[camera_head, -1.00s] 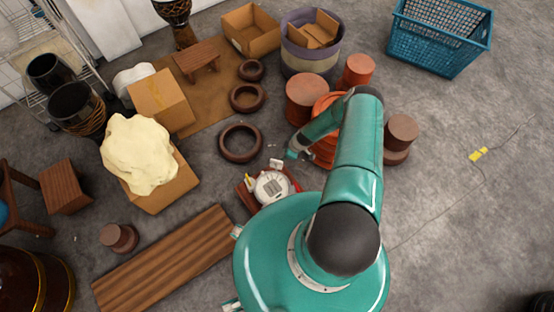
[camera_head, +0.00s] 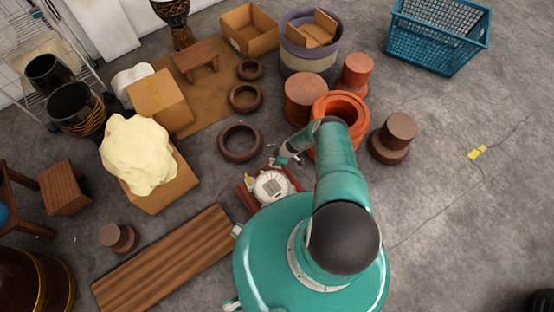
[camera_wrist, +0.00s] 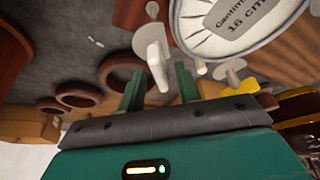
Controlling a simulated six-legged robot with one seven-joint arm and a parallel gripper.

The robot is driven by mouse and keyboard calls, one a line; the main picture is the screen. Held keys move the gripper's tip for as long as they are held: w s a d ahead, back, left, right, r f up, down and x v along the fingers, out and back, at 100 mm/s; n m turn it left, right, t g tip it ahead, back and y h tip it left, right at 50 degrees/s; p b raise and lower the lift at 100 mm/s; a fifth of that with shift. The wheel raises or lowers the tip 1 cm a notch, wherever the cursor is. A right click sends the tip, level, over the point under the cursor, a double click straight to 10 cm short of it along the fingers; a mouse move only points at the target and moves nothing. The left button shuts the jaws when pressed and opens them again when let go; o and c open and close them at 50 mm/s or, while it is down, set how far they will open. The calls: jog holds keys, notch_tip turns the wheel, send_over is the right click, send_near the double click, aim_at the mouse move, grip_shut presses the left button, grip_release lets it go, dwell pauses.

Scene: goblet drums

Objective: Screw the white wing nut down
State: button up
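In the wrist view, a white winged piece (camera_wrist: 154,45), which looks like the white wing nut, stands near a round white dial plate (camera_wrist: 235,22) with printed lettering. My gripper (camera_wrist: 160,80) has its two green fingers apart. The lower end of the white piece shows between the fingertips, with gaps on both sides; I cannot tell its depth between them. In the head view, my gripper (camera_head: 280,160) is just above the dial (camera_head: 271,187), which lies on a red-brown board (camera_head: 246,196). The wing nut is too small to make out there.
A second pale winged piece (camera_wrist: 229,73) and a yellow part (camera_wrist: 241,87) sit right of my fingers. A dark ring (camera_head: 239,143) lies left of my gripper, an orange drum-like form (camera_head: 340,107) to the right. A plank (camera_head: 165,262) lies lower left.

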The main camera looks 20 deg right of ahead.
grip_shut()
